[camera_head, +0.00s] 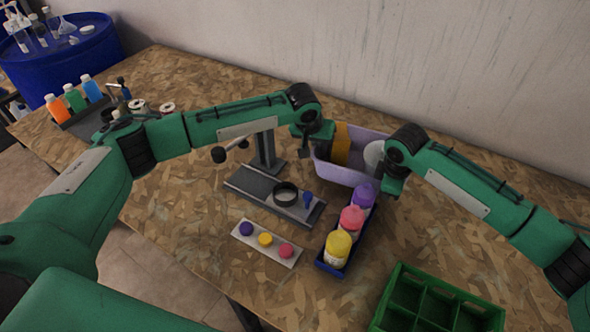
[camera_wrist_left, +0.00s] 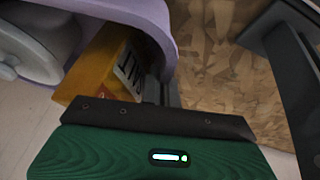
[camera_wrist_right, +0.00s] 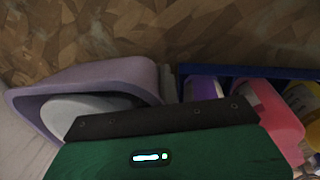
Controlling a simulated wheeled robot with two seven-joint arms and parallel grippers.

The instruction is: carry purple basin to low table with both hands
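The purple basin (camera_head: 345,175) stands upright at the back of the wood-chip table (camera_head: 200,85), near the wall. It holds a yellow-orange box (camera_wrist_left: 103,62) and a white round item (camera_wrist_right: 78,112). My left gripper (camera_head: 308,148) is at the basin's left end; the basin rim (camera_wrist_left: 150,15) runs close to its fingers in the left wrist view. My right gripper (camera_head: 391,188) is at the right end, with the basin wall (camera_wrist_right: 125,72) beside its fingers. The fingers are mostly hidden, so I cannot tell whether either grips the rim. I cannot make out a low table.
A blue tray (camera_head: 332,270) with purple, pink and yellow bottles stands right in front of the basin. A grey stand (camera_head: 262,185), a white strip with coloured knobs (camera_head: 266,243) and a green crate (camera_head: 437,305) are nearby. A blue drum (camera_head: 75,55) stands at the far left.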

